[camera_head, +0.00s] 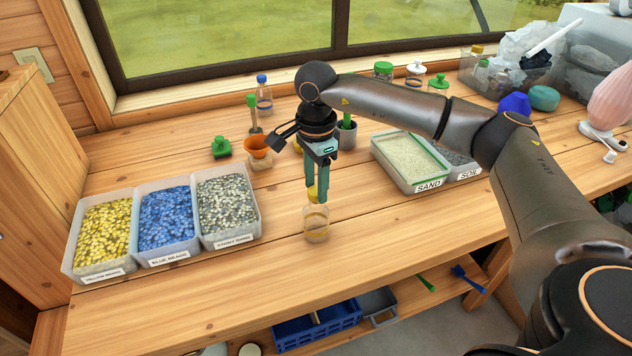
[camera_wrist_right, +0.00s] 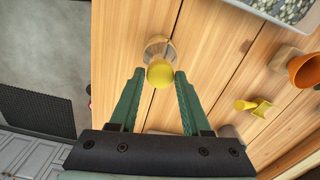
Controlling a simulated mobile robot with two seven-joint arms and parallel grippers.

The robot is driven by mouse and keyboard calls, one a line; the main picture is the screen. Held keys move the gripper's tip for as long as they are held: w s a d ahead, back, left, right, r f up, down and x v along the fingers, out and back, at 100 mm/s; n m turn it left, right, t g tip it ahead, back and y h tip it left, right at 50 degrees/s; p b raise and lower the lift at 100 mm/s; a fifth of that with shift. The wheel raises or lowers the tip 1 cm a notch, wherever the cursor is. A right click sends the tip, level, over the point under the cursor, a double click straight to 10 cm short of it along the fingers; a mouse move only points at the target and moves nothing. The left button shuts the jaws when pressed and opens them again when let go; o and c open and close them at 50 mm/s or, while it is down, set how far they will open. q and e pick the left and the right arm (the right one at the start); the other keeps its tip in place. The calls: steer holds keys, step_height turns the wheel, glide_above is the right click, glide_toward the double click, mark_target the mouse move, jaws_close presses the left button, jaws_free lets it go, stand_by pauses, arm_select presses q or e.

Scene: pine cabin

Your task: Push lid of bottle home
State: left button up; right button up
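A small clear bottle (camera_head: 316,226) with a yellow band stands upright near the front middle of the workbench. Its yellow lid (camera_head: 312,194) sits at the top of the neck; I cannot tell how far down it is. My right gripper (camera_head: 317,196) points down right above the bottle, with its green fingertips at lid height. In the right wrist view the lid (camera_wrist_right: 159,74) lies between the open fingertips (camera_wrist_right: 159,76), with a gap on each side, and partly hides the bottle (camera_wrist_right: 157,50). My left gripper is not in view.
Trays of yellow, blue and grey beads (camera_head: 229,205) stand left of the bottle. An orange funnel (camera_head: 258,146) and a green stamp-like object (camera_head: 221,147) are behind. A sand tray (camera_head: 411,162) is to the right. The bench beside the bottle is clear.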

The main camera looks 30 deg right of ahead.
steer(key=o, duration=0.4)
steer(key=shift+r, duration=0.1)
step_height(320, 180, up, 12)
steer(key=shift+r+b, duration=0.2)
steer(key=shift+b, duration=0.2)
steer(key=shift+s, duration=0.1)
